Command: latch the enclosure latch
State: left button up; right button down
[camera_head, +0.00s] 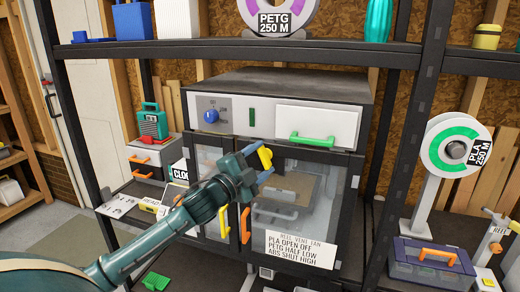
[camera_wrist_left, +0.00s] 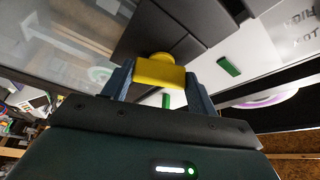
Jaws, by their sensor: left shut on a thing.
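The enclosure (camera_head: 285,88) is a dark box with a pale upper panel and two glazed doors. The yellow latch (camera_head: 265,158) sits near the top of the seam between the left door (camera_head: 208,160) and the right door (camera_head: 318,185). My left gripper (camera_head: 258,163) reaches up from the lower left and is shut on the latch. In the left wrist view the yellow latch (camera_wrist_left: 160,73) lies between my two blue-grey fingers. Its mount is partly hidden, so I cannot tell whether it is engaged. My right gripper is not in view.
Below the latch are a yellow handle (camera_head: 223,222) and an orange handle (camera_head: 245,224). Above are a blue knob (camera_head: 211,116) and a drawer with a green handle (camera_head: 312,140). A shelf (camera_head: 230,47) runs overhead. A spool stand (camera_head: 428,190) and blue box (camera_head: 425,262) stand right.

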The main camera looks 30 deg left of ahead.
pick_arm(q)
jog(key=m+g+p, duration=0.1)
jog(key=m, duration=0.1)
jog(key=m+p, duration=0.1)
jog(key=m, duration=0.1)
jog(key=shift+r+m+g, duration=0.2)
jog(key=shift+m+g, duration=0.1)
jog(key=shift+g, duration=0.1)
dwell(0.4)
jog(key=o, duration=1)
jog(key=shift+s+f, duration=0.1)
jog(key=shift+s, duration=0.05)
jog(key=shift+s+a+f, duration=0.1)
jog(key=shift+s, duration=0.15)
jog(key=s+a+b, duration=0.1)
jog(key=s+a, duration=0.1)
jog(key=s, duration=1)
jog(key=shift+r, duration=0.2)
